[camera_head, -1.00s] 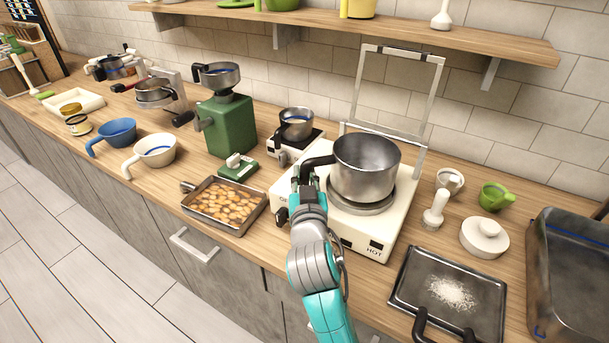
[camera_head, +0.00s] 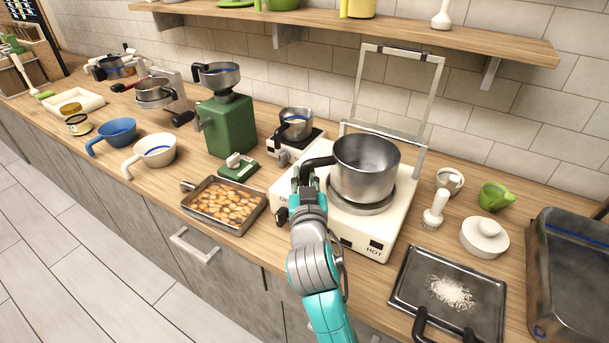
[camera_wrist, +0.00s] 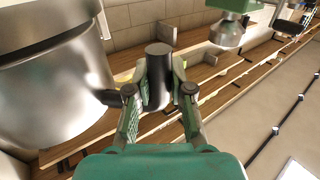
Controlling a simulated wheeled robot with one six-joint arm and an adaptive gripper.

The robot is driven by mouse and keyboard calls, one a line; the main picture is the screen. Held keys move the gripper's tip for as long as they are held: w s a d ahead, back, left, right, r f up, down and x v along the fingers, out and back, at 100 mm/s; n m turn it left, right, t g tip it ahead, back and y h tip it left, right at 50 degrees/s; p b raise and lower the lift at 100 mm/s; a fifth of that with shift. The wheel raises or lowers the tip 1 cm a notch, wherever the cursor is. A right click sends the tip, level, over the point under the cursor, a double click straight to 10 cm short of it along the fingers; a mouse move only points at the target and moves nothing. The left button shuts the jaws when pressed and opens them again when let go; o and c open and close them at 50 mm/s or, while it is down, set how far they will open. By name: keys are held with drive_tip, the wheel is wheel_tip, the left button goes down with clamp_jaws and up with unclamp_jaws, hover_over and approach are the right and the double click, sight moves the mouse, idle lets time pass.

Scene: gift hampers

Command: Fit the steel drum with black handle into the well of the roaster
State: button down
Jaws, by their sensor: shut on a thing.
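The steel drum (camera_head: 366,168) is an open-topped metal pot with a black handle (camera_head: 317,162) on its left. It stands upright over the round well (camera_head: 362,208) of the white roaster (camera_head: 376,242). Whether its base is seated in the well or just above it, I cannot tell. My gripper (camera_head: 308,184) is shut on the black handle, at the left of the drum. In the wrist view the gripper's fingers (camera_wrist: 158,92) close around the dark handle, and the drum's side (camera_wrist: 55,85) fills the left.
A metal frame (camera_head: 437,88) rises behind the roaster. A tray of nuts (camera_head: 212,222) lies left.

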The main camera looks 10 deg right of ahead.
drive_tip(key=shift+f, duration=1.5)
drive_tip(key=c, duration=1)
unclamp_jaws()
drive_tip(key=shift+o, duration=0.2)
drive_tip(key=s+a, duration=0.2)
drive_tip(key=s, duration=0.9)
drive_tip(key=shift+s, duration=0.4)
drive_tip(key=shift+a, duration=0.1)
